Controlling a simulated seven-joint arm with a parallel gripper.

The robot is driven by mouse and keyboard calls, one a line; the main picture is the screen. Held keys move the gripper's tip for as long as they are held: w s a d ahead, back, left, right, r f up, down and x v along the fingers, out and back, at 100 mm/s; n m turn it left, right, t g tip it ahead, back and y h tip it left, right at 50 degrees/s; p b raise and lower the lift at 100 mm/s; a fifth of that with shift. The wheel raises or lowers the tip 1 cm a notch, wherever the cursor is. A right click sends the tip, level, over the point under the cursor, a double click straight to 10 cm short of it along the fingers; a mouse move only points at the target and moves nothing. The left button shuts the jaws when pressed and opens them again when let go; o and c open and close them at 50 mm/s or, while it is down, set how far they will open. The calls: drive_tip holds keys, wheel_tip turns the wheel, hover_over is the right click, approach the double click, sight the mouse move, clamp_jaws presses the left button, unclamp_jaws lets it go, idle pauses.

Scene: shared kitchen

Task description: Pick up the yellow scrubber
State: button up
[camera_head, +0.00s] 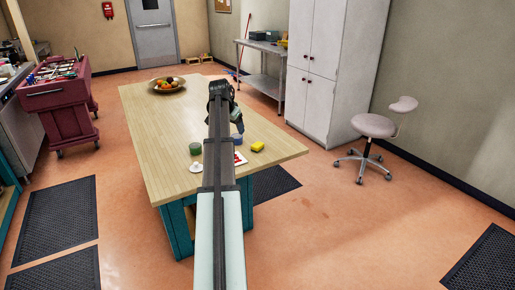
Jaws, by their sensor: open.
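The yellow scrubber (258,146) is a small yellow block lying on the wooden tabletop (155,130), near its right front part. My gripper (222,92) is at the far end of my arm, above the table and up and to the left of the scrubber in the picture. It is open and apart from the scrubber. Its fingers are small and dark here, and I see nothing held between them. My arm crosses the middle of the table and hides part of its top.
Close to the scrubber are a red-and-white item (239,158), a green round container (195,148), a small white item (196,167) and a blue item (237,138). A fruit bowl (168,85) stands at the far end. The left half of the tabletop is clear.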

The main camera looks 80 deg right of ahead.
sight(257, 144)
drive_tip(key=s+d+r+g+y, duration=0.1)
drive_tip(key=s+r, duration=0.1)
drive_tip(key=s, duration=0.5)
drive_tip(key=x, duration=1.3)
drive_tip(key=shift+w+d+f, duration=0.2)
drive_tip(key=shift+d+f, duration=0.05)
drive_tip(key=shift+f, duration=0.15)
drive_tip(key=shift+c, duration=0.4)
drive_tip(key=c, duration=1.1)
